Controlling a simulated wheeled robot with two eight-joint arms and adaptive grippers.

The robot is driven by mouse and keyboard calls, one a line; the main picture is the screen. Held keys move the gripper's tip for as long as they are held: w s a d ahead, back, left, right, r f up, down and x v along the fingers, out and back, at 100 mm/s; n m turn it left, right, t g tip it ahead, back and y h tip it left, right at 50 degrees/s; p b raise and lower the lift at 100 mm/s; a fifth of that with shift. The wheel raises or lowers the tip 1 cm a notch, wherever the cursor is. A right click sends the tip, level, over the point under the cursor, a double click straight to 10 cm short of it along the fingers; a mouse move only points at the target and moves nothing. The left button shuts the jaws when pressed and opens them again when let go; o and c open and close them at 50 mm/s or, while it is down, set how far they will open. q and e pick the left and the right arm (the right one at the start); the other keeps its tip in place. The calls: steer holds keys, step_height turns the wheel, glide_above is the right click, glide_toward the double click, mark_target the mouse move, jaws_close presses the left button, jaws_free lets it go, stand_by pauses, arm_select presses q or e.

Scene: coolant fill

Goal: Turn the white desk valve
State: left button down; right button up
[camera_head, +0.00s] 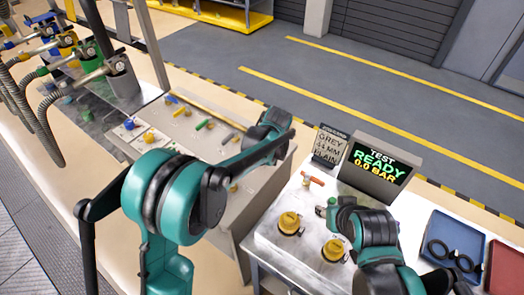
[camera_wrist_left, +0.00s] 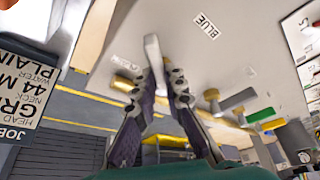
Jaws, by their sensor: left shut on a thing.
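A white lever (camera_wrist_left: 152,50), which looks like the white desk valve's handle, stands between the fingertips of my left gripper (camera_wrist_left: 162,75) in the left wrist view. The fingers are closed on it. In the head view my left arm reaches over the valve desk (camera_head: 222,157), and its wrist hides the white valve and the fingers. Other desk valves show yellow, green and blue handles; a green lever (camera_wrist_left: 264,115) and a yellow handle (camera_wrist_left: 124,84) show in the wrist view.
The right bench holds two yellow caps (camera_head: 290,222), an orange-handled tap (camera_head: 313,180), a job card (camera_head: 330,146) and a screen (camera_head: 376,167) reading "TEST READY 0.0 BAR". A blue tray (camera_head: 432,232) with black rings is at right. Hose nozzles (camera_head: 104,68) stand at far left.

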arm_select(q)
steer(key=n, duration=0.1)
steer(key=n+y, duration=0.1)
steer(key=d+n, duration=0.1)
steer(key=shift+w+d+n+g, duration=0.1)
steer(key=shift+w+n+g, duration=0.15)
steer(key=shift+n+g, duration=0.05)
steer(key=shift+w+d+n+g+y+p, duration=0.25)
steer(key=shift+n+g+y, duration=0.1)
steer(key=shift+n, duration=0.65)
steer(key=shift+w+d+n+g+y+p, duration=0.15)
steer(key=shift+w+n+g+y, duration=0.15)
steer(key=shift+n, duration=0.7)
steer(key=shift+s, duration=0.1)
steer(key=c, duration=1.6)
jaws_free()
steer(key=v, duration=1.2)
steer(key=shift+d, duration=0.15)
